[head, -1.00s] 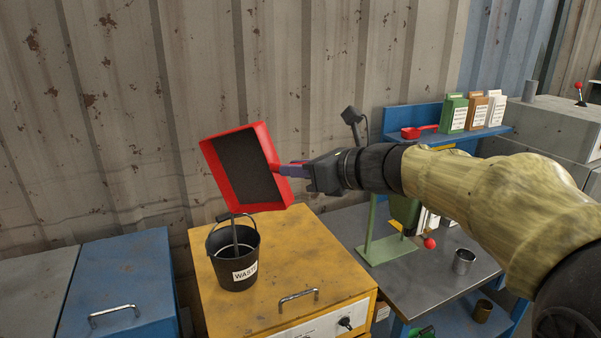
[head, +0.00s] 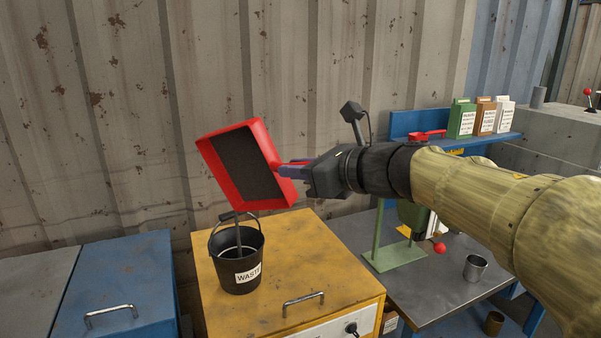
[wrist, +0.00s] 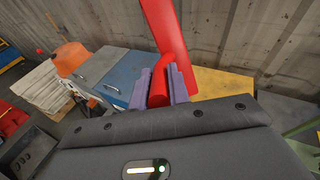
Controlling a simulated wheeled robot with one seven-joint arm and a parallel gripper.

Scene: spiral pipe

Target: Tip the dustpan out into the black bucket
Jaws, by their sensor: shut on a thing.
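The red dustpan (head: 275,148) with its dark inner face hangs steeply tilted above the black bucket (head: 222,270), its lower edge near the bucket's raised handle. My gripper (head: 290,172) is shut on the dustpan's handle, its purple fingers on either side. The wrist view shows the red handle between the fingers (wrist: 160,88) and part of the red pan (wrist: 167,32). A thin dark grey vertical strip (head: 238,234) runs from below the pan into the bucket. It looks like falling material, but I cannot be sure. The bucket's white label faces me; its contents are hidden.
The bucket stands on a yellow cabinet (head: 310,260). A blue cabinet (head: 115,270) is to the left. On the right, a grey bench (head: 440,295) holds a green stand (head: 395,257) and a metal cup (head: 475,268). A corrugated wall (head: 130,150) stands behind.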

